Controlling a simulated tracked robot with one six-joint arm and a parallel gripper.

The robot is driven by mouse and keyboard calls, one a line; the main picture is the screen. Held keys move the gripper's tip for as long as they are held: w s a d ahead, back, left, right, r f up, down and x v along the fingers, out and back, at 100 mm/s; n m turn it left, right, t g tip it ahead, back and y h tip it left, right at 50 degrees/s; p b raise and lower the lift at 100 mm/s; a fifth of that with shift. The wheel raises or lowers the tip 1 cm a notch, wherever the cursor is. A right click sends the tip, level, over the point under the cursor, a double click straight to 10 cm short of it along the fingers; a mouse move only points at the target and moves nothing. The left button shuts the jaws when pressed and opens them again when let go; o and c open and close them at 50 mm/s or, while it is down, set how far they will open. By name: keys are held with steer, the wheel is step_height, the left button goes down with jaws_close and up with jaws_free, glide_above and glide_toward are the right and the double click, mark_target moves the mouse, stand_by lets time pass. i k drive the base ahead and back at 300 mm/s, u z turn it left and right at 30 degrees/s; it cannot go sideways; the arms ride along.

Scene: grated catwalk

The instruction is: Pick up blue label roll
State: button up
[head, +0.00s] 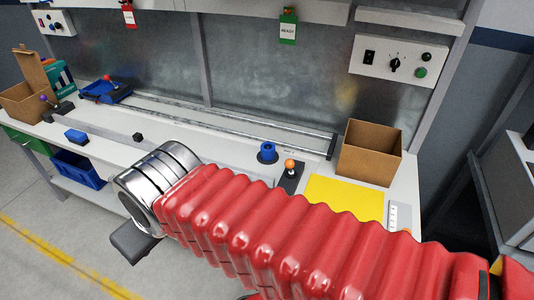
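A small blue roll-shaped thing (268,151), which looks like the blue label roll, stands upright on the white workbench (215,148) right of the middle. It has a darker, wider rim at its foot. My red ribbed arm with its chrome wrist crosses the front of the picture. Only a dark part of my gripper (135,241) shows below the wrist, in front of the bench's edge. It is well left of the roll and apart from it. The fingertips are mostly hidden, so I cannot tell whether they are open or shut.
Near the roll are an orange-knobbed joystick (290,173), a yellow sheet (343,197) and an open cardboard box (369,153). A rail (240,124) runs behind. A blue block (76,137), small black cube (137,137) and blue device (104,91) sit left.

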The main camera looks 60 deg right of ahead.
mark_target(268, 155)
steer(key=z, duration=0.05)
steer(key=i, duration=1)
steer(key=u, duration=0.05)
